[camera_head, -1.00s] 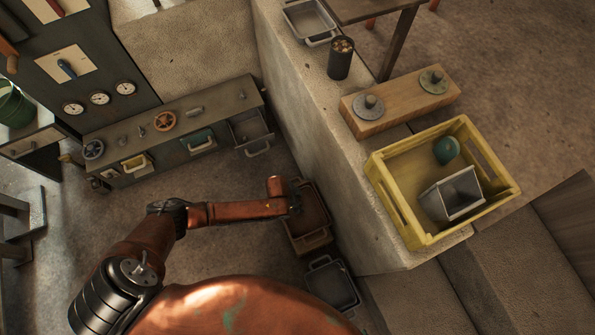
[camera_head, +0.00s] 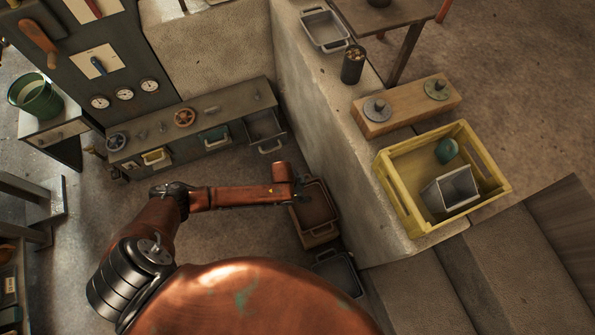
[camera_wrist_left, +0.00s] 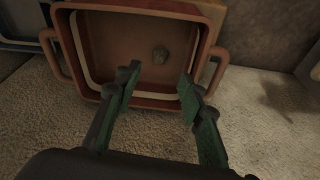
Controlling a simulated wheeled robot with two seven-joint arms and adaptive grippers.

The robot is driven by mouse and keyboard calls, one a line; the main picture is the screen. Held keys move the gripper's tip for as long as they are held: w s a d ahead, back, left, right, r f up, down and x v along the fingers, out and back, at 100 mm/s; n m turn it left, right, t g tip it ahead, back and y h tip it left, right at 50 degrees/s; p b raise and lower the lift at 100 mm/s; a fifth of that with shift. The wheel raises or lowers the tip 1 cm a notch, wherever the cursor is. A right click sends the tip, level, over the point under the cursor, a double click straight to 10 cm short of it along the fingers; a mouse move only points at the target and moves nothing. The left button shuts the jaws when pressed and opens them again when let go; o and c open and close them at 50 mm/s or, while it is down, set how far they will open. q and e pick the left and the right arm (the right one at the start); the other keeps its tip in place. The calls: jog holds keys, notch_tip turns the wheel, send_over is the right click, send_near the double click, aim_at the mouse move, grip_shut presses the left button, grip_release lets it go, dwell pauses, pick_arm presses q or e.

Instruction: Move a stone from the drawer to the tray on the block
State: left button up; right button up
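In the head view this tray (camera_head: 318,210) stands low beside the stone wall, on a wooden block (camera_head: 320,237). My left gripper (camera_wrist_left: 158,79) is open and empty, its fingers spread at the tray's near rim, short of the stone in the picture. In the head view my arm's end hides most of it. A grey drawer (camera_head: 264,127) stands pulled out of the bench; I cannot make out a stone in it. My right gripper is out of view.
A dark tray (camera_head: 338,272) stands close to the brown one. A yellow crate (camera_head: 405,215) holds a metal bin (camera_head: 452,190) and a green object. A grey tray (camera_head: 325,30) and a dark cup (camera_head: 352,65) stand on the wall. Floor between bench and arm is clear.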

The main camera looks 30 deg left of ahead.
pick_arm(q)
jog(key=shift+p+v, duration=0.5)
jog(key=shift+v, duration=0.7)
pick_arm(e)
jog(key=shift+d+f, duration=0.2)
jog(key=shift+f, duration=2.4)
